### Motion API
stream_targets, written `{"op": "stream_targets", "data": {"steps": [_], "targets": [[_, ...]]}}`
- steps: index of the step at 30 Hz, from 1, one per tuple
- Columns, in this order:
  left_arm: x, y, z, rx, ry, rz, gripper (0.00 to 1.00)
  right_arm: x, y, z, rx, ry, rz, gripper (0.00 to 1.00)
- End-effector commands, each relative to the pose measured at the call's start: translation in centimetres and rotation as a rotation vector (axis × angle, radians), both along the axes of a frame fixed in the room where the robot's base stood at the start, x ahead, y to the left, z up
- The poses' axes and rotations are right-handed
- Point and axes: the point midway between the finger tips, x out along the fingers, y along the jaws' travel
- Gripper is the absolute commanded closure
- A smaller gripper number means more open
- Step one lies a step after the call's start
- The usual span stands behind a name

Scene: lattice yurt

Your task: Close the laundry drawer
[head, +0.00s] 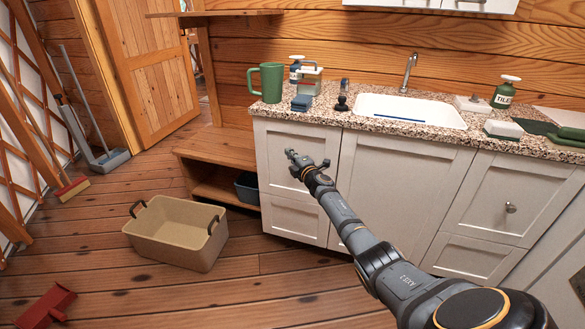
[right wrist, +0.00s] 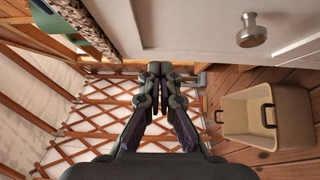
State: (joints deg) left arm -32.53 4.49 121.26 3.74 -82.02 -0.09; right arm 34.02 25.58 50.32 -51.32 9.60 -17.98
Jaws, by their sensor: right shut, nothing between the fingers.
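The task's laundry drawer is not labelled; the white drawer front (head: 268,165) below the left end of the counter is the one beside my right gripper (head: 291,155). That gripper is shut and empty, its fingertips in front of this panel in the head view. In the right wrist view, the shut fingers (right wrist: 160,70) point toward the lattice wall. A white front with a round metal knob (right wrist: 252,30) shows at the upper right there. I cannot tell whether the fingers touch the front, or how far the drawer stands open. My left gripper is not in view.
A beige basket with dark handles (head: 175,235) stands on the wooden floor to the left. A low wooden shelf (head: 215,150) adjoins the cabinet. The speckled counter (head: 335,125) holds a green mug (head: 268,82), bottles and a sink (head: 410,108). A red dustpan (head: 48,305) lies front left.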

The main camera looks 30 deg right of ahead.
Motion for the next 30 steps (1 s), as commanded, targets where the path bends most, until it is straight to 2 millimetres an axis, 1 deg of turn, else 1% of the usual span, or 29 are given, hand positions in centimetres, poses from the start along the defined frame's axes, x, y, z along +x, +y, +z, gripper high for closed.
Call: {"op": "stream_targets", "data": {"steps": [1,5,6,9,12,15,26,28,29,30], "targets": [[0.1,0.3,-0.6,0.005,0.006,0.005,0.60,-1.0,0.1,0.0,-0.001,0.007,0.000,1.00],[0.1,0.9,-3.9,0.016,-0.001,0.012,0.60,-3.1,0.4,-0.1,-0.001,0.009,0.002,1.00],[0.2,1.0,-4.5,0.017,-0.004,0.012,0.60,-3.9,0.5,-0.3,-0.002,0.008,0.001,1.00],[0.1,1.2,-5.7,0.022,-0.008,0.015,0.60,-5.7,0.8,-0.4,-0.001,0.008,0.003,1.00],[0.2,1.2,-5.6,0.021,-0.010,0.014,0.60,-6.8,0.8,-0.6,0.000,0.007,0.000,1.00],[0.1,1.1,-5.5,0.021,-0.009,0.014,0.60,-7.4,1.0,-0.6,0.002,0.007,0.001,1.00],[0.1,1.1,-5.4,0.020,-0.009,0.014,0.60,-7.6,1.0,-0.5,0.003,0.007,0.001,1.00],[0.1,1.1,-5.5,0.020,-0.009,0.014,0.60,-7.8,1.2,-1.1,0.022,0.013,-0.008,1.00],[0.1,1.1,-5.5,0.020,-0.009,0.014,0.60,-8.1,1.4,-1.8,0.045,0.022,-0.019,1.00],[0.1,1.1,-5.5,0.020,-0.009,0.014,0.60,-8.8,1.7,-3.2,0.093,0.039,-0.043,1.00]]}}
